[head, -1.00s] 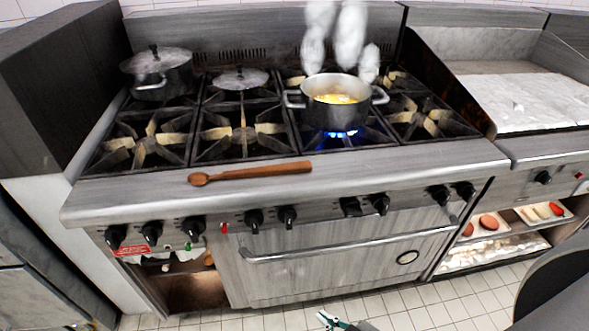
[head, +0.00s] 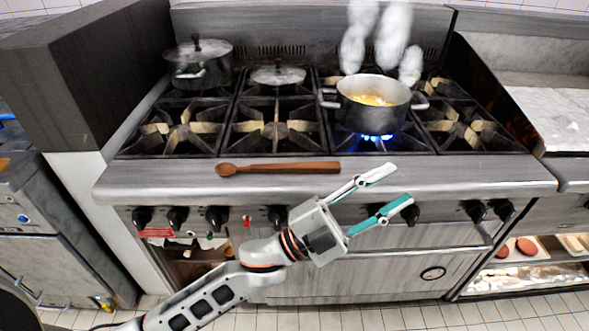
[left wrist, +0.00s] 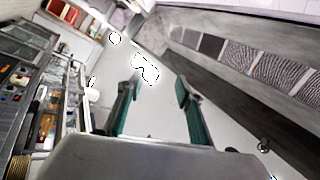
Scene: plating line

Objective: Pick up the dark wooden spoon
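The dark wooden spoon (head: 290,168) lies flat on the steel front ledge of the stove in the head view, its bowl to the left and its handle to the right. My left gripper (head: 392,188) is in front of the stove, below and to the right of the handle's end. Its two fingers are spread and empty. In the left wrist view my left gripper (left wrist: 158,92) also shows open with nothing between its fingers, and the spoon is not visible there. My right gripper is in neither view.
A steaming pot (head: 372,100) stands over a lit blue flame at the back. A lidded pot (head: 198,68) and a loose lid (head: 278,75) sit on other burners. Knobs (head: 217,218) line the stove front below the ledge (head: 440,172).

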